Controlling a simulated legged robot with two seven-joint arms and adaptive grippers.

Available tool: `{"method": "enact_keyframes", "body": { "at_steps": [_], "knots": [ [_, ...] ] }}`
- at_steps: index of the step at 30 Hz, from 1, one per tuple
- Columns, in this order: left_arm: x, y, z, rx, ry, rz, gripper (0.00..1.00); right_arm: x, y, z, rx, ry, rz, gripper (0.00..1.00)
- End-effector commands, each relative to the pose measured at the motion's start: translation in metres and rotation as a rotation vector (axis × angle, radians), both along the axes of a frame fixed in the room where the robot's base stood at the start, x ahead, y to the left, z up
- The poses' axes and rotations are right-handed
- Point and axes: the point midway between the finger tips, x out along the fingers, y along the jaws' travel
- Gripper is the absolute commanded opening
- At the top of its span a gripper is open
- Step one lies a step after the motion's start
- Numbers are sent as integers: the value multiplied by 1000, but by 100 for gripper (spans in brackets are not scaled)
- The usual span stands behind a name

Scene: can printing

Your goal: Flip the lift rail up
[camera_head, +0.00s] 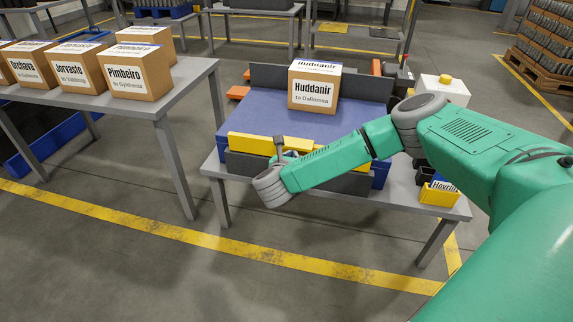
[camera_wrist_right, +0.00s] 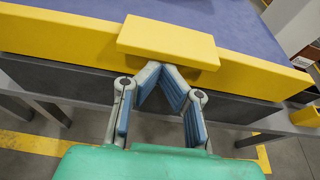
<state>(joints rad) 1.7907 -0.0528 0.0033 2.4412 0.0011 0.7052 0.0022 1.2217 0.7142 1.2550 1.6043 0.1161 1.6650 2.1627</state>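The lift rail is a long yellow bar (camera_head: 247,144) along the front edge of the blue-topped work surface. In the right wrist view the yellow rail (camera_wrist_right: 60,37) runs across the picture, with a raised yellow block (camera_wrist_right: 168,40) at its middle. My right gripper (camera_wrist_right: 160,72) points at this block from the front. Its fingers lean together in a V, and their tips come together at the block's lower edge. The tips are partly hidden, and I cannot tell whether they pinch anything. In the head view my right gripper (camera_head: 281,153) is small beside the rail. My left gripper is out of view.
A box labelled Huddanir (camera_head: 314,87) stands on the blue surface (camera_head: 260,108) behind the rail. A grey table (camera_head: 180,92) with several boxes is at left. A small yellow bin (camera_head: 438,195) sits at the work table's right corner. Open floor lies in front.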

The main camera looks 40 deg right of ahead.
Motion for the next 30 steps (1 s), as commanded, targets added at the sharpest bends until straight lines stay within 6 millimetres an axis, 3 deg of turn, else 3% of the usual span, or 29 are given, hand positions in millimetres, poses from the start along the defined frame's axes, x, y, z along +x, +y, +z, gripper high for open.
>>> {"method": "enact_keyframes", "body": {
  "at_steps": [2, 9, 17, 20, 30],
  "knots": [
    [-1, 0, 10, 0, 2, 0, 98, 0, -5, 10, 8, -1, -1, 0],
    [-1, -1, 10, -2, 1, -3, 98, -1, -18, 5, 17, 2, -11, 0],
    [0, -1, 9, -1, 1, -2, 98, -1, -12, 11, -1, 0, -15, 0],
    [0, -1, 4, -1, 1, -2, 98, 1, -10, 5, 1, 1, -10, 0],
    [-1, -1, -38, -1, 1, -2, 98, 15, -12, -40, 20, 7, 13, 0]
  ]
}}
